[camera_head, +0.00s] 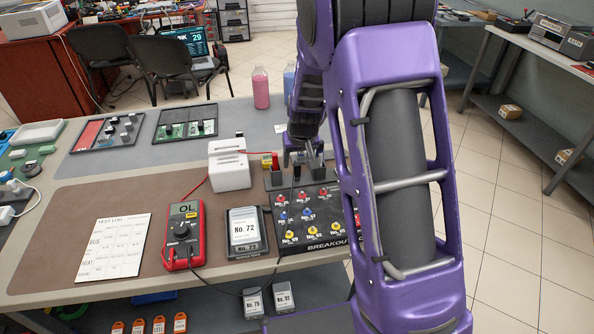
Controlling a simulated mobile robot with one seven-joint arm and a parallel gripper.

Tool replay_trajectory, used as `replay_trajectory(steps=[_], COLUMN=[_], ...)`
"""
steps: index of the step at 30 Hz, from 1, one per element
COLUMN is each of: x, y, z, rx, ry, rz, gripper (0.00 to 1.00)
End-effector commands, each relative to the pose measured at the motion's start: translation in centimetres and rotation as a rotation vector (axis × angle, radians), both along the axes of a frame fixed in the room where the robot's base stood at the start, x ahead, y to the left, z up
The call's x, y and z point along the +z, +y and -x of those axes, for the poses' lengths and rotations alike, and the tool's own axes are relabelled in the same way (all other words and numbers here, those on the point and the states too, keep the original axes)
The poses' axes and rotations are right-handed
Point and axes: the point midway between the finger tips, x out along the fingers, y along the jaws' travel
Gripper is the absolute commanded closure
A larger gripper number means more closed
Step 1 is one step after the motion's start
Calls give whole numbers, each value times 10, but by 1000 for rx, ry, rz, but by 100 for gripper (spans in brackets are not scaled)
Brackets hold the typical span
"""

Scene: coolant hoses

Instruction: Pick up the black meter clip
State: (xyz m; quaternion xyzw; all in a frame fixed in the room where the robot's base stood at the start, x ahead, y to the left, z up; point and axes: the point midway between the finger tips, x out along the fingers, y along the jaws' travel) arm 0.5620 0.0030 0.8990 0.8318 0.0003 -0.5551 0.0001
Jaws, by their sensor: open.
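The red multimeter (184,236) lies on the brown mat, its display reading "OL". Its black lead curves past the "No. 72" block and rises toward the breakout box. At its upper end is a small dark piece, apparently the black meter clip (296,174), standing over the box's back edge. It is small and partly lost against dark parts. My gripper (303,157) is above the back of the breakout box (308,216), jaws open, very close to the clip. I cannot tell whether the clip is between the fingers. The red clip (271,161) is beside the white block.
The white block (229,166) and the "No. 72" block (248,231) stand left of the box. A paper log (114,246) lies at left. Two bottles (261,88) stand behind. My purple arm hides the right side of the bench.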

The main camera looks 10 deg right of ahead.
Motion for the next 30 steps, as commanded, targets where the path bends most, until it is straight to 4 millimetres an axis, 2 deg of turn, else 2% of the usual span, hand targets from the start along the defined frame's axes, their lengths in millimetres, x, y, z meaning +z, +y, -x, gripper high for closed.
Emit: replay_trajectory(steps=[9, 19, 28, 29, 30], x=[-42, -46, -46, -46, -46], y=[-3, -3, -3, -3, -3], z=[-15, -18, -18, -18, -18], rx=[-1, 0, 0, 0, 0], ry=[3, 0, 1, 1, 1], rz=[0, 0, 0, 0, 0], gripper=[40, 42, 96, 100, 100])
